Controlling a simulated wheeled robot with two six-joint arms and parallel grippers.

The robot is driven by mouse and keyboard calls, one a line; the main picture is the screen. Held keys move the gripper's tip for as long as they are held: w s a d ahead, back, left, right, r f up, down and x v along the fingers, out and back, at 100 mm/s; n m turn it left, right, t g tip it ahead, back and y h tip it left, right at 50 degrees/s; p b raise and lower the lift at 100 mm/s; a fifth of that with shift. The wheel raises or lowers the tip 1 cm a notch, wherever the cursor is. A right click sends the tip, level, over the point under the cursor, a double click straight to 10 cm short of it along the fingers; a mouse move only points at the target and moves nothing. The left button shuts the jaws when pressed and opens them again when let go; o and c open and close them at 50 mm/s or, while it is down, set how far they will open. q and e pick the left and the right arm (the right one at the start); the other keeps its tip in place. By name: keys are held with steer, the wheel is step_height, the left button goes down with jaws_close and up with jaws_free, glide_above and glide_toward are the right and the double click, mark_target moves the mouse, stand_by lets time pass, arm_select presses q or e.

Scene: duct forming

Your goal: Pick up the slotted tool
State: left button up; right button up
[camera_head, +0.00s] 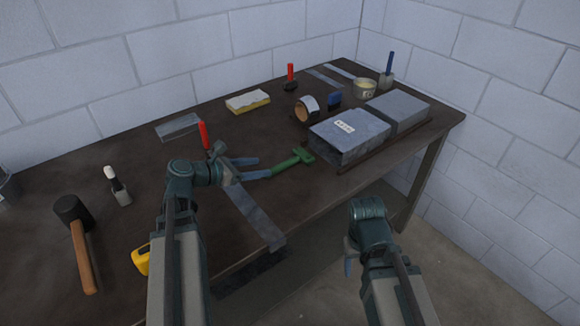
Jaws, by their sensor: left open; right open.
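A green tool (293,162) with a wider cross-piece at its right end lies near the middle of the workbench; it looks like the slotted tool, but I cannot make out a slot. My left gripper (264,167) is open, its two blue fingers pointing right toward the tool's narrow left end. The lower fingertip is close to that end; I cannot tell whether they touch. My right gripper (349,266) is in front of the bench's front edge, away from the tool, its fingers partly hidden by its own wrist.
A grey duct (347,137) lies right of the green tool on the dark workbench (145,220). A flat metal strip (256,215) lies below my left gripper. A red-handled tool (203,134) stands behind my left wrist. A mallet (82,250) and yellow tape measure (141,259) are at left.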

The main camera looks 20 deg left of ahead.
mark_target(286, 162)
arm_select(q)
steer(key=b+x, duration=0.1)
steer(key=x, duration=0.4)
steer(key=shift+a+f, duration=0.1)
steer(key=shift+f, duration=0.1)
steer(key=shift+w+d+f+b, duration=0.1)
steer(key=shift+w+d+b, duration=0.2)
steer(key=shift+w+d, duration=0.1)
steer(key=x, duration=0.2)
steer(key=b+x, duration=0.1)
steer(key=x, duration=0.2)
steer(key=shift+w+b, duration=0.25)
steer(key=shift+b, duration=0.05)
jaws_close()
